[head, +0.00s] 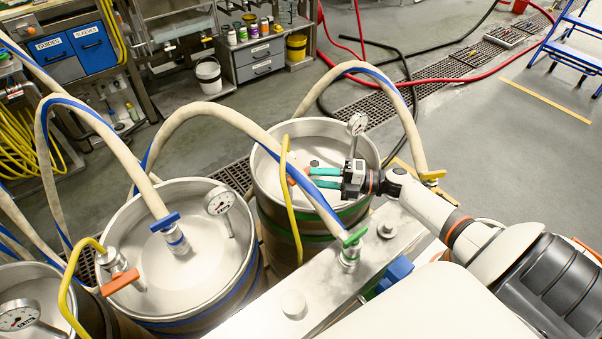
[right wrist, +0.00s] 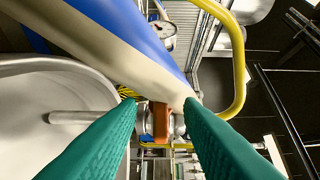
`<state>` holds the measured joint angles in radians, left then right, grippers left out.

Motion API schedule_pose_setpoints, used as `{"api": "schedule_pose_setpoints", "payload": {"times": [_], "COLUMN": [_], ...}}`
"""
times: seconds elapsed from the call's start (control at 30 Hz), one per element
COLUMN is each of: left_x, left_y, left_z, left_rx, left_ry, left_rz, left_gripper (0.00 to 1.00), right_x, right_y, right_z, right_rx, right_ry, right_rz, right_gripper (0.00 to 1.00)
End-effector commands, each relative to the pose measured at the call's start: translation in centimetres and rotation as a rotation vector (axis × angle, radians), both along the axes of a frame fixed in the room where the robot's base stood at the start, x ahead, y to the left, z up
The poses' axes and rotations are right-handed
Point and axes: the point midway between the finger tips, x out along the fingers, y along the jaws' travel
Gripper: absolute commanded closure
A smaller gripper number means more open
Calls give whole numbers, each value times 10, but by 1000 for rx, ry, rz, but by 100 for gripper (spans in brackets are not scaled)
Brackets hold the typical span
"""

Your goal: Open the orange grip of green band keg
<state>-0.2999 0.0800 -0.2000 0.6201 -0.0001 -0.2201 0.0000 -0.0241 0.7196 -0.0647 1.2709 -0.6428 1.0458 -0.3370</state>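The green band keg (head: 333,218) stands at the centre of the head view, with a pressure gauge (head: 357,124) on its top. Its orange grip (head: 291,181) shows only partly, behind a hose and just left of my fingertips. In the right wrist view the orange grip (right wrist: 161,122) sits on a metal fitting, ahead of and between the fingertips. My right gripper (head: 309,177) has green fingers that are spread with a gap, and it reaches in from the right over the keg top. Contact with the grip cannot be told. My left gripper is not in view.
A blue-striped hose (head: 250,128) crosses the keg top near my fingers, and a yellow hose (head: 287,190) hangs beside the grip. A blue band keg (head: 190,260) with another orange grip (head: 120,281) stands left. A metal beam (head: 300,300) lies in front.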

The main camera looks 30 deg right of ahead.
Motion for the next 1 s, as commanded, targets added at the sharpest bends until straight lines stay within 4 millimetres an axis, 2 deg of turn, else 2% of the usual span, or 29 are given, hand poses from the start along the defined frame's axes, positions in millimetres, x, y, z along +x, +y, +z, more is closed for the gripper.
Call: {"api": "schedule_pose_setpoints", "payload": {"times": [0.1,0.23,0.4,0.67,0.87,1.0], "left_x": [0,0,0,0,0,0], "left_y": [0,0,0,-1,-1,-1], "left_z": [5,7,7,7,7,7], "left_rx": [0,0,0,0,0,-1], "left_ry": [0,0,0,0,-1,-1], "left_rz": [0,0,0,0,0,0], "left_gripper": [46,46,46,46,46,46], "right_x": [15,25,31,32,31,31], "right_y": [17,29,36,37,37,37], "right_z": [2,1,0,-1,0,0], "right_rx": [2,1,0,0,-1,-1], "right_ry": [-3,-1,0,1,1,1], "right_rz": [0,-1,-1,-1,-1,-1], "right_gripper": [67,67,67,67,98,100]}}
